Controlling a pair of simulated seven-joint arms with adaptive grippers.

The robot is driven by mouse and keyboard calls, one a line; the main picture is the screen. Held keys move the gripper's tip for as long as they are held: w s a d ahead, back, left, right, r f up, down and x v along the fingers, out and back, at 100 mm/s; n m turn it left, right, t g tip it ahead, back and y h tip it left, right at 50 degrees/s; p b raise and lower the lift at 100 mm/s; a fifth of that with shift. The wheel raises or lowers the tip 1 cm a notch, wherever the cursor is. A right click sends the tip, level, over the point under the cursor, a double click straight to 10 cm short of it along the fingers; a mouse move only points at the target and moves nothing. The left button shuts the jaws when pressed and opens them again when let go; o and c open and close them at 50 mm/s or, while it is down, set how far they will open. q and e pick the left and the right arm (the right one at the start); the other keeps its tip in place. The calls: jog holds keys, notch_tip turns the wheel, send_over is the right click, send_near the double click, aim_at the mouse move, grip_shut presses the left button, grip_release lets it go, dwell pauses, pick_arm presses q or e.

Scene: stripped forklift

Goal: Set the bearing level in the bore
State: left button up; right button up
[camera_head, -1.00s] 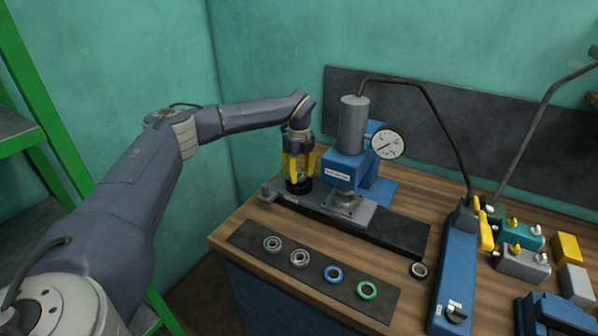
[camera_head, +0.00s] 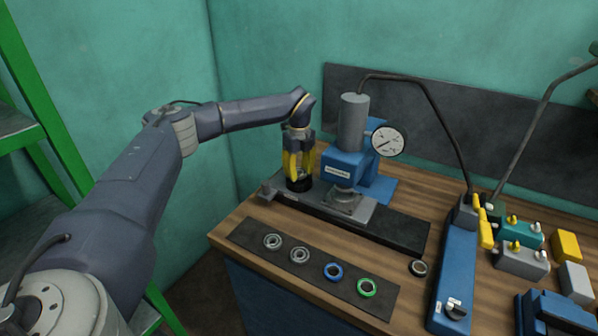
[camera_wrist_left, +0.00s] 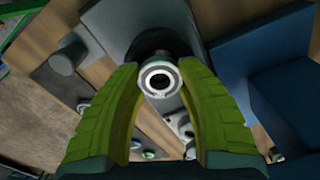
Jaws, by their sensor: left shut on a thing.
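My left gripper (camera_head: 299,176) points straight down over the left end of the press's slide. Its yellow fingers are shut on a small bright ring, the bearing (camera_wrist_left: 159,81), which shows between the fingertips in the left wrist view. Below it is a dark round housing (camera_head: 298,187) with the bore, partly hidden by the fingers. The bearing looks close above or at the bore's mouth; I cannot tell whether it touches or is level. The blue press (camera_head: 340,170) with its grey cylinder (camera_head: 352,122) stands just to the right. My right gripper is not in view.
A dark mat (camera_head: 318,273) at the bench front holds two grey rings, a blue ring (camera_head: 333,272) and a green ring (camera_head: 367,288). A dial gauge (camera_head: 388,141) sits beside the press.

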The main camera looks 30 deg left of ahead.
pick_arm(q)
jog(key=shift+f, duration=0.4)
dwell(1.3)
jog(key=o, duration=1.9)
jog(key=shift+r, duration=3.95)
jog(key=shift+d, duration=0.1)
